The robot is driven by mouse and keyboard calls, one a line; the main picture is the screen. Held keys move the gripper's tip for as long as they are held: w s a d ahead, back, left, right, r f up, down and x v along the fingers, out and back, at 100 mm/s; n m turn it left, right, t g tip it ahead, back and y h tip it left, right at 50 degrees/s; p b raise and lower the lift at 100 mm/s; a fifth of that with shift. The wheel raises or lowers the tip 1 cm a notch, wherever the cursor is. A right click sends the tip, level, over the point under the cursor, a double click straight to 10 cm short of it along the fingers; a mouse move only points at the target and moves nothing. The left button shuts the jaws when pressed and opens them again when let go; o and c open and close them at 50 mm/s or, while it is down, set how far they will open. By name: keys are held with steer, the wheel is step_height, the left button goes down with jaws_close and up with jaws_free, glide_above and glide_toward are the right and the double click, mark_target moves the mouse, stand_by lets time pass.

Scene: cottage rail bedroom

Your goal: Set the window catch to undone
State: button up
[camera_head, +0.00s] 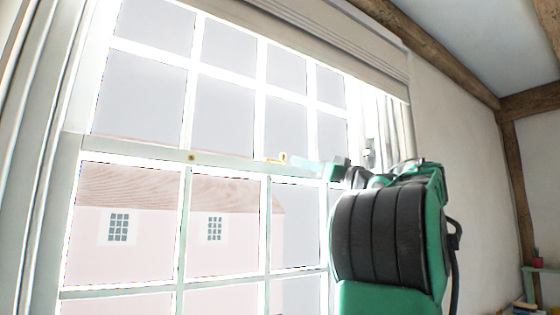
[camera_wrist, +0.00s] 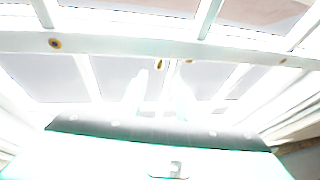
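The window catch (camera_head: 282,157) is a small brass piece on the meeting rail of the white sash window, right of the rail's middle in the head view. In the wrist view a brass part of the catch (camera_wrist: 160,63) shows on the rail, beyond and between my fingertips. A smaller brass piece sits just to its right. My gripper (camera_head: 298,164) reaches in from the right along the rail, close to the catch. In the wrist view my gripper (camera_wrist: 162,80) has two pale, washed-out fingers standing apart with nothing visible between them. I cannot tell whether a finger touches the catch.
The meeting rail (camera_head: 135,151) runs across the window, with a brass stud (camera_head: 191,156) left of the catch. A folded blind (camera_head: 330,45) hangs above. The window's right frame and a curtain stand beside my arm. A small shelf (camera_head: 540,269) is at far right.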

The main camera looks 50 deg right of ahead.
mark_target(283, 155)
steer(key=x, duration=1)
steer(key=shift+w+r, duration=0.1)
steer(key=shift+w, duration=0.05)
